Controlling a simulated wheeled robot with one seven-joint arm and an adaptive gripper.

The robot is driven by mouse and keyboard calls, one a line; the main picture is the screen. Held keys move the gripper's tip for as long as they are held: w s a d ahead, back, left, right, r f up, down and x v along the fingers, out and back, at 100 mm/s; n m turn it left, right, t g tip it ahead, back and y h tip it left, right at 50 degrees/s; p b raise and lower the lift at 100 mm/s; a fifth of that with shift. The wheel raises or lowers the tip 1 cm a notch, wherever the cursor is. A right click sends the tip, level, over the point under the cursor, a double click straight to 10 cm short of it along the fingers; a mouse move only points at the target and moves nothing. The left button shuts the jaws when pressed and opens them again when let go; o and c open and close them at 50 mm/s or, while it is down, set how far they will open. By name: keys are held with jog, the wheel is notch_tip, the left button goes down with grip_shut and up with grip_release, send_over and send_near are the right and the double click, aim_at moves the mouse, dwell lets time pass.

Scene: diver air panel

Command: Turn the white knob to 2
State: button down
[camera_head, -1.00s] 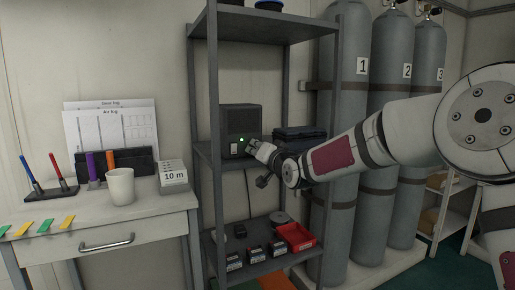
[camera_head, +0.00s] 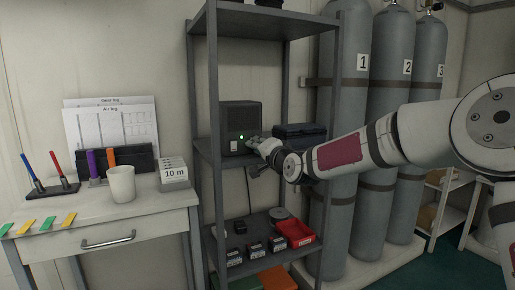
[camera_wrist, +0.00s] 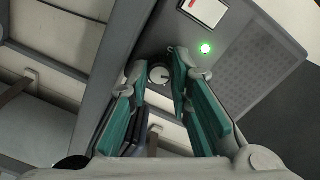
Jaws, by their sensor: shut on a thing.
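The white knob (camera_wrist: 159,74) is a small round dial with a dark mark, on the front of a dark grey box (camera_head: 240,118). In the wrist view my gripper (camera_wrist: 158,68) has one finger on each side of the knob, shut on it. In the head view my gripper (camera_head: 260,145) is at the box's lower right front and hides the knob. A green light (camera_wrist: 206,48) glows near the knob; it also shows in the head view (camera_head: 241,138). I cannot read any numbers around the knob.
The box stands on a grey metal shelf (camera_head: 203,151), with a dark case (camera_head: 298,130) to its right. A white plate with a red part (camera_wrist: 205,10) is on the box. Several grey cylinders (camera_head: 340,220) stand at right; a desk (camera_head: 95,212) is at left.

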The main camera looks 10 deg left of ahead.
jog(key=c, duration=1.4)
grip_release()
jog(key=shift+c, duration=0.2)
jog(key=shift+f, duration=0.1)
jog(key=shift+n, duration=0.3)
